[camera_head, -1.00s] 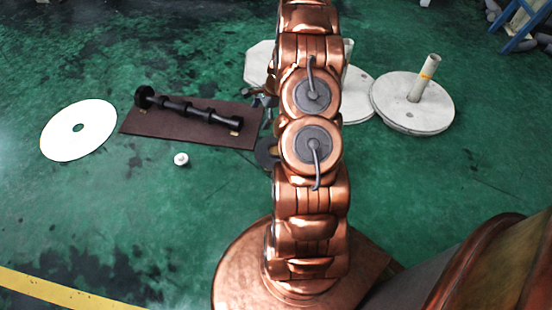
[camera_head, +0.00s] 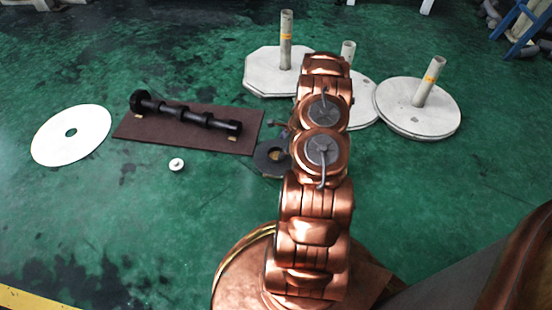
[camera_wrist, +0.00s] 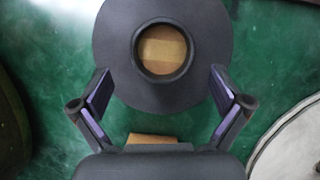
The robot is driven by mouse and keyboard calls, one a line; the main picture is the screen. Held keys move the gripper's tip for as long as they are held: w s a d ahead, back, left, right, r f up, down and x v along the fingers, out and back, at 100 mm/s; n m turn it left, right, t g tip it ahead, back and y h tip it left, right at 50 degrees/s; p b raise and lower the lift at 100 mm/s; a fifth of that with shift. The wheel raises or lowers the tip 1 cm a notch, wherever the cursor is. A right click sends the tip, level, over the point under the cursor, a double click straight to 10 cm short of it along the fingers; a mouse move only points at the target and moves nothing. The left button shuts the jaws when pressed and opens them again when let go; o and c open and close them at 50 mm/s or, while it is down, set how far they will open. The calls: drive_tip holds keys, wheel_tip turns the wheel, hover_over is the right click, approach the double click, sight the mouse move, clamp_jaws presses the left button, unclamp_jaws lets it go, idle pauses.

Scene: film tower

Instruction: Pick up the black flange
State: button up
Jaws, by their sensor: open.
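The black flange (camera_head: 265,165) lies low near the floor, right of the brown board, partly hidden behind my arm in the head view. In the wrist view the flange (camera_wrist: 212,45) is a large dark disc with a raised ring around a central hole. Tan wood shows through the hole. My gripper (camera_wrist: 160,95) is open and empty, its two fingers spread at the near left and right edges of the flange. I cannot tell whether they touch it. In the head view my gripper is mostly hidden by my arm.
A brown board (camera_head: 248,122) carries a black shaft (camera_head: 190,116). A white disc (camera_head: 50,135) and a small white knob (camera_head: 177,165) lie to the left. Pale bases with posts (camera_head: 425,125) stand behind and right. The green floor at front left is clear.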

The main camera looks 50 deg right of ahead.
sight(274, 158)
drive_tip(key=b+x, duration=0.2)
drive_tip(key=x, duration=0.2)
drive_tip(key=shift+w+f, duration=0.15)
drive_tip(key=shift+f, duration=0.25)
drive_tip(key=shift+c, duration=0.4)
drive_tip(key=c, duration=1)
